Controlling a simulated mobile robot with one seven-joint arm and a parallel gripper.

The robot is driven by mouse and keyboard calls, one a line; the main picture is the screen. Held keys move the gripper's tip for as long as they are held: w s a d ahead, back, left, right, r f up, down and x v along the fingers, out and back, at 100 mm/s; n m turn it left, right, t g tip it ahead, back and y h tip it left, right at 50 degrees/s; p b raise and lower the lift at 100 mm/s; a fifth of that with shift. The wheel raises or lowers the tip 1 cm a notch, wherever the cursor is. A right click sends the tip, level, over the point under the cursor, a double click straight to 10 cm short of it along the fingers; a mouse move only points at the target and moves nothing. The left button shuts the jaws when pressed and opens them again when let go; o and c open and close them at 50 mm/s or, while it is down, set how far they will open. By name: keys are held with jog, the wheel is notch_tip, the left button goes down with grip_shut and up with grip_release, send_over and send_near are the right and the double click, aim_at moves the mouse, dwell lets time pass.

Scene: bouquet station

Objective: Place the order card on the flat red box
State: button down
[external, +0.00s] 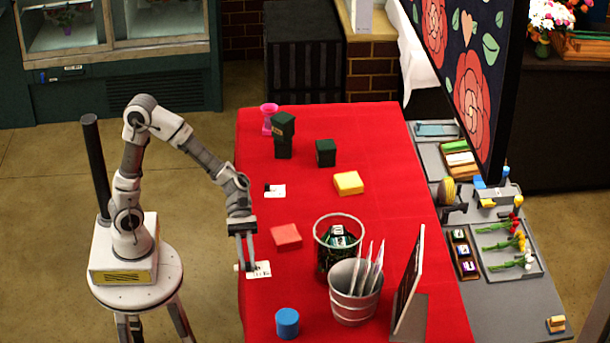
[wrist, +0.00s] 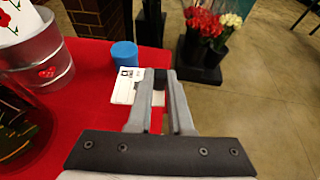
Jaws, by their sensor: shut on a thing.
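A white card with black print, the order card (external: 262,269), is at the near left edge of the red table. My gripper (external: 244,266) is shut on its left edge, pointing down. In the wrist view the card (wrist: 125,88) shows left of and between the fingers of my gripper (wrist: 159,78). I cannot tell whether the card touches the table. The flat red box (external: 286,236) lies on the table beyond the card, slightly right of my gripper. The box is not seen in the wrist view.
A blue cylinder (external: 287,323) stands nearer. A dark bin (external: 323,260) and a metal bucket (external: 353,307) stand right of the box. Another white card (external: 274,191), a yellow block (external: 348,183) and dark green blocks (external: 326,153) lie farther back. Red tabletop (external: 300,285) is clear around the red box.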

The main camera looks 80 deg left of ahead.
jog(key=w+a+r+n+t+y+p, duration=0.1)
jog(key=a+n+t, duration=0.1)
jog(key=a, duration=0.4)
jog(key=w+a+r+n+t+p, duration=0.1)
jog(key=a+r+t+p, duration=0.1)
jog(key=a, duration=0.5)
jog(key=b, duration=0.3)
send_over(276, 232)
jog(key=shift+n, duration=0.3)
notch_tip(276, 232, down, 7)
jog(key=shift+d+f, duration=0.1)
jog(key=shift+f, duration=0.05)
jog(key=shift+f+b, duration=0.5)
jog(key=shift+f, duration=1.5)
jog(key=shift+f, duration=0.1)
jog(key=c, duration=0.8)
grip_release()
jog(key=shift+c, duration=0.2)
